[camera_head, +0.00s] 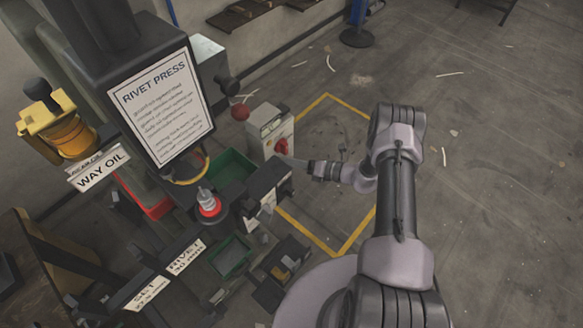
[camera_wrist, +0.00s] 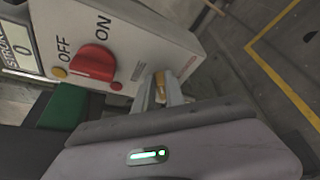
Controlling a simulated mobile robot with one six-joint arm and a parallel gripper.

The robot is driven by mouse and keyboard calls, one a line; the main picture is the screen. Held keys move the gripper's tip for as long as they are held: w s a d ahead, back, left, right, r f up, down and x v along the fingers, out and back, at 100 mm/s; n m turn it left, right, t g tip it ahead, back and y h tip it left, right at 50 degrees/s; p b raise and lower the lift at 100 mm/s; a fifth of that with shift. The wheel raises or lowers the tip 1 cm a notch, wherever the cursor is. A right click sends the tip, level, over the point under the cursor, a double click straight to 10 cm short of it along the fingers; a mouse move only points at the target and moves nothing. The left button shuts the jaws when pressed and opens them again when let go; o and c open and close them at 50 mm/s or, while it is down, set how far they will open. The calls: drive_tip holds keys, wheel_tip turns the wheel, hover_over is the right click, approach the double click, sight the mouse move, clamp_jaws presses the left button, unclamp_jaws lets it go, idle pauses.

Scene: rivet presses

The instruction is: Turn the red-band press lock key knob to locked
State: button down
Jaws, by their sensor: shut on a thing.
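The control box (camera_head: 270,128) stands beside the rivet press (camera_head: 105,50), which has a red ring (camera_head: 209,207) low at its front. In the wrist view, the box's white face (camera_wrist: 135,30) carries a red rotary switch (camera_wrist: 93,62) between OFF and ON marks. A small brass-coloured key knob (camera_wrist: 160,88) sits near the face's lower right edge. My gripper (camera_wrist: 167,90) is shut on this key knob, with fingers on both sides hiding part of it. Its lock marking is too small to read. In the head view, my gripper (camera_head: 289,160) reaches the box from the right.
A display (camera_wrist: 20,42) reads 0 beside the switch. Green bins (camera_head: 232,168) and a dark block (camera_head: 268,185) stand near the box. A yellow floor line (camera_head: 350,240) borders open floor on the right. A yellow oiler (camera_head: 60,125) hangs left.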

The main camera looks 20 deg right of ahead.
drive_tip(key=shift+w+d+f+m+y+b, duration=0.1)
drive_tip(key=shift+f+m+y, duration=0.3)
drive_tip(key=shift+m, duration=0.65)
drive_tip(key=shift+d+f+m+y+b, duration=0.15)
drive_tip(key=shift+m+y, duration=0.45)
drive_tip(key=shift+m, duration=0.4)
drive_tip(key=shift+w+f+m+y+b, duration=0.1)
drive_tip(key=shift+f+m+y, duration=0.3)
drive_tip(key=shift+m, duration=0.65)
drive_tip(key=shift+r+m, duration=0.15)
drive_tip(key=shift+m, duration=0.15)
drive_tip(key=c, duration=1.4)
unclamp_jaws()
drive_tip(key=p+v, duration=0.1)
drive_tip(key=v, duration=1.6)
drive_tip(key=shift+s+d+f+p, duration=0.15)
drive_tip(key=shift+s+f+p, duration=0.1)
drive_tip(key=shift+f+p, duration=0.2)
